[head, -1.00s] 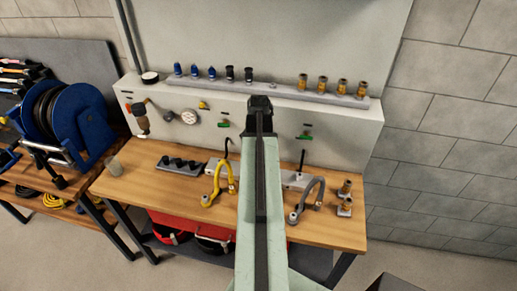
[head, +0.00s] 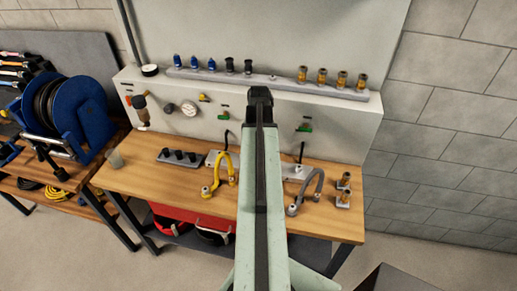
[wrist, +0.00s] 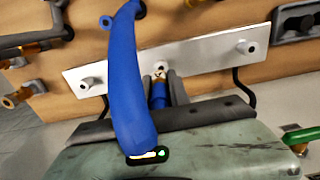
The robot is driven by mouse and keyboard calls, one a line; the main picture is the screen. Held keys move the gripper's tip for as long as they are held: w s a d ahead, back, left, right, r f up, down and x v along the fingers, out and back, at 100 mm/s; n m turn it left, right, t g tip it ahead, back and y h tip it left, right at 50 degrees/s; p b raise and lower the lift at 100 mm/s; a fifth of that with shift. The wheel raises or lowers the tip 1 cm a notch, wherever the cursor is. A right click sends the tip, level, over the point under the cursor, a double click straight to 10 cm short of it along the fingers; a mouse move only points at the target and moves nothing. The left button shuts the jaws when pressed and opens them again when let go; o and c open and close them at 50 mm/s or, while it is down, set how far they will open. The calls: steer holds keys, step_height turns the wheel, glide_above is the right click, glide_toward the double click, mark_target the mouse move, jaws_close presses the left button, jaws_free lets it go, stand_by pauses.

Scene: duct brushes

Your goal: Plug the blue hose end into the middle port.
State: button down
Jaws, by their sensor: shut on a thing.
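My gripper (wrist: 162,92) is shut on the blue hose end (wrist: 158,97) in the wrist view. The blue hose (wrist: 124,70) arches across the left half of that view, close to the camera. The hose end's brass tip points at the middle port (wrist: 160,69) of a pale metal plate (wrist: 205,60). Tip and port overlap in the picture, so I cannot tell whether they touch. The left port (wrist: 86,83) and right port (wrist: 244,47) stand apart on each side. In the head view my arm covers the blue hose and the plate's middle.
A yellow hose (head: 230,168) and a grey hose (head: 316,187) stand on the bench (head: 160,194) on either side of my arm. Brass fittings (head: 343,190) sit at right, a dark rail (head: 182,158) at left. A green handle (wrist: 302,135) is near my wrist.

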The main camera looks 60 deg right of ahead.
steer(key=shift+f+b, duration=1.1)
steer(key=shift+f, duration=0.4)
steer(key=shift+w+f+b, duration=0.15)
steer(key=shift+f+b, duration=0.35)
stand_by(0.8)
steer(key=c, duration=1.1)
jaws_free()
steer(key=shift+c, duration=0.2)
steer(key=shift+r, duration=0.15)
step_height(320, 180, up, 8)
steer(key=p, duration=0.8)
steer(key=shift+f, duration=0.2)
